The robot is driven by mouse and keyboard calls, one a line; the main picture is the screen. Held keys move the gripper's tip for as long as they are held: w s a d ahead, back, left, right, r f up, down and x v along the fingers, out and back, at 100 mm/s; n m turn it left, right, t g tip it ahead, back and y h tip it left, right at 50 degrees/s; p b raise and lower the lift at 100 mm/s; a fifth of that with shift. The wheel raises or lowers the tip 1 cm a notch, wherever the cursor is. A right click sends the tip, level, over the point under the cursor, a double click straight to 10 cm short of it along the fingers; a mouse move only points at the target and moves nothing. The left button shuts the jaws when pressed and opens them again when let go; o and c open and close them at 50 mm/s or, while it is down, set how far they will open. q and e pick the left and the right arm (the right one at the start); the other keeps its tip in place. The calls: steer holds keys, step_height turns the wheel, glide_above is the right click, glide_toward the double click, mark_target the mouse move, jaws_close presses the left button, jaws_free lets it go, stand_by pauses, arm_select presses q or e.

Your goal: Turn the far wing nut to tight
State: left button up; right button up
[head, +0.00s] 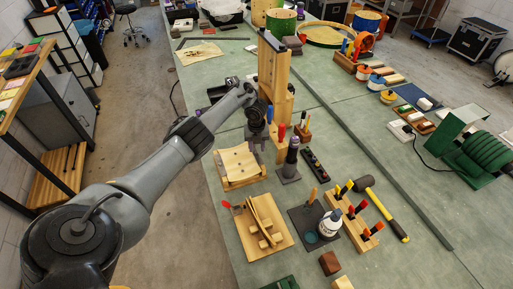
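My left arm reaches in from the left across the bench. Its gripper (257,146) points down in front of the tall wooden upright (273,62), above the far edge of a curved wooden piece on a base (239,165). The fingers are small and dark here, and I cannot tell whether they are open or shut. I cannot make out the far wing nut; it is too small or hidden behind the gripper and wrist. My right gripper is not in view.
A dark cylindrical tool on a stand (290,163) and a black strip with knobs (316,164) stand close right of the gripper. The bench's left edge is close.

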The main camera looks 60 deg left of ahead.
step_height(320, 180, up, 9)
steer(key=p, duration=0.8)
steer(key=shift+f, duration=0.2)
